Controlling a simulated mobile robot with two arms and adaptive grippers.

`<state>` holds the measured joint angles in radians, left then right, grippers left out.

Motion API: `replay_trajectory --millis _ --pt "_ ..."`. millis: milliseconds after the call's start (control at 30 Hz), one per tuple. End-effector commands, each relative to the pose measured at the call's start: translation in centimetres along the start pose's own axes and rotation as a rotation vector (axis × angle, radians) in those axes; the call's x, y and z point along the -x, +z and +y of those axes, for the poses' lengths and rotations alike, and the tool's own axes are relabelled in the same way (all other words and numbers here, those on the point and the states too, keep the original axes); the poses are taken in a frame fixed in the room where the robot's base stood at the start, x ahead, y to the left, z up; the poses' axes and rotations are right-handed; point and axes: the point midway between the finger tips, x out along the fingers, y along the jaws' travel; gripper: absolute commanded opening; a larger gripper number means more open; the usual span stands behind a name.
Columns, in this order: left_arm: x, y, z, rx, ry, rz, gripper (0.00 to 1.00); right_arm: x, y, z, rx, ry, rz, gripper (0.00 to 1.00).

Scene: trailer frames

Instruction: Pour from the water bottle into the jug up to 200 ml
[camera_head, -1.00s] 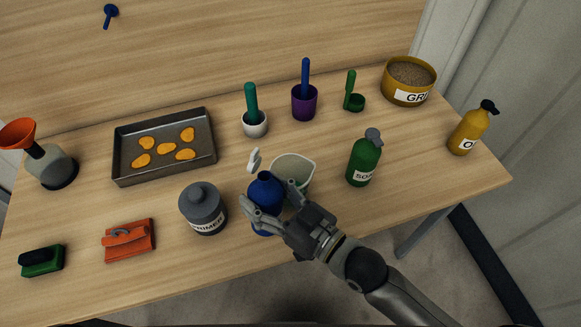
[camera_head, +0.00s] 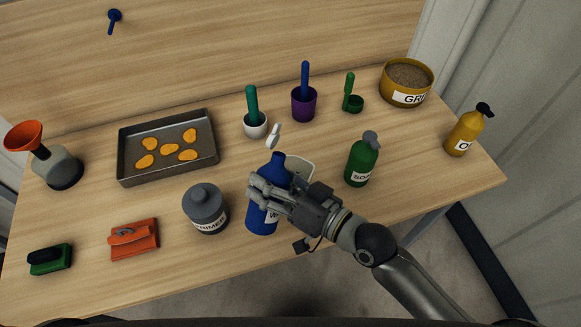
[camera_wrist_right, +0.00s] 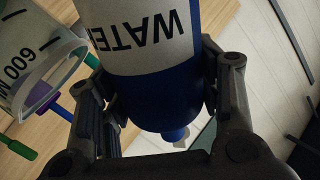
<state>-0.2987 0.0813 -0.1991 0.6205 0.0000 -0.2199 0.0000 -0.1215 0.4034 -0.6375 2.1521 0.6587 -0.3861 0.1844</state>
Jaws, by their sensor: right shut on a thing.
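The blue water bottle (camera_head: 262,217) stands near the table's front edge, close to upright in the head view. My right gripper (camera_head: 269,192) is shut around its upper body. In the right wrist view the bottle (camera_wrist_right: 150,85) sits between the two fingers, its WATER label upside down and its narrow top toward the bottom of the picture. The clear jug (camera_head: 302,170) is just behind the bottle, largely hidden by bottle and gripper; its pale handle shows at the back. The wrist view shows the jug's (camera_wrist_right: 35,50) 600 ML marking and open rim. My left gripper is not in view.
A grey jar (camera_head: 205,210) stands close left of the bottle, and a green soap bottle (camera_head: 361,162) to the right of the jug. Behind are a white mortar (camera_head: 256,127) and a purple one (camera_head: 304,105). A baking tray (camera_head: 125,168) lies left.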

Motion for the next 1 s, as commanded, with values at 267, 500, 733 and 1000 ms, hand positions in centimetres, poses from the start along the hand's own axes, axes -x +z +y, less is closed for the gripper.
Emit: replay_trajectory --millis 267,500,733,1000 --pt "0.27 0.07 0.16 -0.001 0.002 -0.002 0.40 -0.06 -0.24 0.15 -0.126 -0.002 -0.025 0.21" --pt "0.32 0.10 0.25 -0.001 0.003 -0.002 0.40 -0.06 -0.18 0.16 -0.149 -0.002 -0.030 0.21" --pt "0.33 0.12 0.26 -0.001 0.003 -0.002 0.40 -0.07 -0.09 0.18 -0.173 -0.002 -0.035 0.21" --pt "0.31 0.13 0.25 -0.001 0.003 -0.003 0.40 -0.08 0.04 0.21 -0.201 -0.002 -0.042 0.21"
